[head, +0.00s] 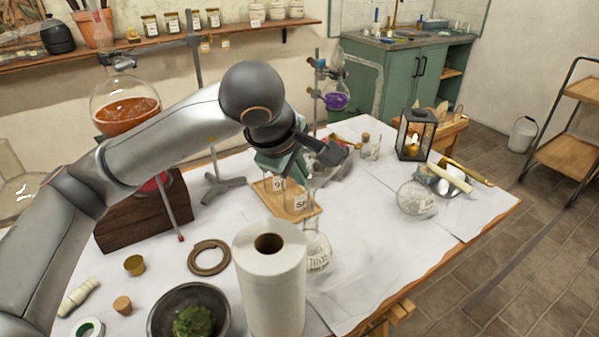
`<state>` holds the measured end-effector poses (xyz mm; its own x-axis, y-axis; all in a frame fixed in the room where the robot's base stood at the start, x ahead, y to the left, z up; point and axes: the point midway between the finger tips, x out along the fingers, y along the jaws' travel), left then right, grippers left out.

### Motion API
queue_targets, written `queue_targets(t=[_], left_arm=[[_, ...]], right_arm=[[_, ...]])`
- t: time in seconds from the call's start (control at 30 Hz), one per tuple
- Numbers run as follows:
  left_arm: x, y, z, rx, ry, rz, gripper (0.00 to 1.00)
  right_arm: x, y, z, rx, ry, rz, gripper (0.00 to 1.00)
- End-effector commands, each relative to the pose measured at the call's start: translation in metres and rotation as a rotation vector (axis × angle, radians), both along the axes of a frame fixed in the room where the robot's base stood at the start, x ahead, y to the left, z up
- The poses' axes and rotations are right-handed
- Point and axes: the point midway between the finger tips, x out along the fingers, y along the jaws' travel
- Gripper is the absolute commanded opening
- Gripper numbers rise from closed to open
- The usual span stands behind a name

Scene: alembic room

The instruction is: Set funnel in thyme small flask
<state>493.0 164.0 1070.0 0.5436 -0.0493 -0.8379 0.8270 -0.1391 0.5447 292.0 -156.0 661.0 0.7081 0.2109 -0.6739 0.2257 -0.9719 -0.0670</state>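A small clear glass flask (317,252) with a handwritten label, which looks like the thyme one, stands on the white-covered table just behind the paper towel roll. The roll hides its lower left part. My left gripper (322,158) hangs above the table, higher and farther back than this flask. A faint clear glass shape shows just under its fingers, but I cannot tell whether it is a funnel or whether it is held. No funnel shows clearly elsewhere. My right gripper is not in view.
The tall paper towel roll (270,290) stands at the front, with a mortar (190,311) beside it. A wooden tray (297,208) with labelled glassware lies under the gripper. A round flask (415,198) and black lantern (414,136) stand right. The right-front tabletop is clear.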

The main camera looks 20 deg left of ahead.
Motion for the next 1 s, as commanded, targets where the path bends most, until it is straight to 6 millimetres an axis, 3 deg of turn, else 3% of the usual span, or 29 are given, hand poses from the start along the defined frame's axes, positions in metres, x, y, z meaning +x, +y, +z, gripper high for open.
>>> queue_targets(t=[0.37, 1.0], left_arm=[[0.0, 0.0, -0.002, 0.0, -0.002, 0.0, 0.0], [0.0, 0.0, -0.025, 0.0, -0.002, 0.0, 0.0]], right_arm=[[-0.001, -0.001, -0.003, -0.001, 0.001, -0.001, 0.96], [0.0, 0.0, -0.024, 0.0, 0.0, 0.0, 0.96]])
